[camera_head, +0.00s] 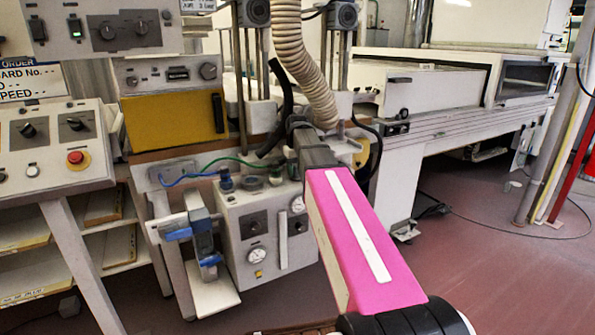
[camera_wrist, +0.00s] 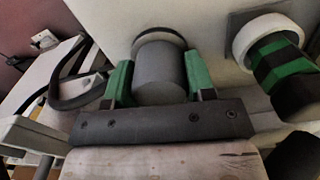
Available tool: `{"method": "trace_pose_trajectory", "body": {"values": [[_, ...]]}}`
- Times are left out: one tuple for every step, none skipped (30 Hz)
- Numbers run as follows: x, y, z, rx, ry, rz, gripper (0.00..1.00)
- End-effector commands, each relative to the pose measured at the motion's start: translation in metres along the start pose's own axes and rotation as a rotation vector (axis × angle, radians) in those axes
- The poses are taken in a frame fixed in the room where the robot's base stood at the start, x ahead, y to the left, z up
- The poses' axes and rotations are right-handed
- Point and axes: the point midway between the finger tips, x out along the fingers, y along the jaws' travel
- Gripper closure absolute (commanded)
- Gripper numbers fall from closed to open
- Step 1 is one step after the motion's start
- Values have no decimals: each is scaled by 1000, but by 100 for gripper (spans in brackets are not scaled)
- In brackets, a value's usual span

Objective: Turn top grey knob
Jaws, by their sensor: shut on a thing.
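The grey knob (camera_wrist: 160,72) is a smooth round cylinder in the middle of the wrist view, with a dark rim behind it against a pale panel. My gripper (camera_wrist: 159,80) has a green finger on each side of it and is shut on it. In the head view my pink arm reaches forward to the machine above the grey valve box. The fingers and the held knob cannot be made out there.
A white ring with a green-and-black striped part (camera_wrist: 279,58) sits close to the right. A black curved tube (camera_wrist: 75,90) is at left. In the head view, a ribbed hose (camera_head: 303,65) hangs by my arm, above the grey valve box (camera_head: 265,225) with gauges.

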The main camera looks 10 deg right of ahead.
Motion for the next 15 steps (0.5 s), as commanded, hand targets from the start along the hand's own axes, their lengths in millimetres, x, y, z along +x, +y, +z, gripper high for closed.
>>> {"method": "trace_pose_trajectory", "body": {"values": [[0, 0, 0, 44, 0, 0, 74], [0, 0, 0, 73, 0, 0, 74], [0, 0, 0, 111, 0, 0, 74], [0, 0, 0, 139, 0, 0, 74], [0, 0, 0, 168, 0, 0, 74], [0, 0, 0, 206, 0, 0, 74], [0, 0, 0, 234, 0, 0, 74], [0, 0, 0, 263, 0, 0, 74], [0, 0, 0, 301, 0, 0, 74], [0, 0, 0, 329, 0, 0, 74], [0, 0, 0, 358, 0, 0, 74], [0, 0, 0, 396, 0, 0, 74], [0, 0, 0, 424, 0, 0, 74], [0, 0, 0, 453, 0, 0, 74], [0, 0, 0, 491, 0, 0, 74]]}}
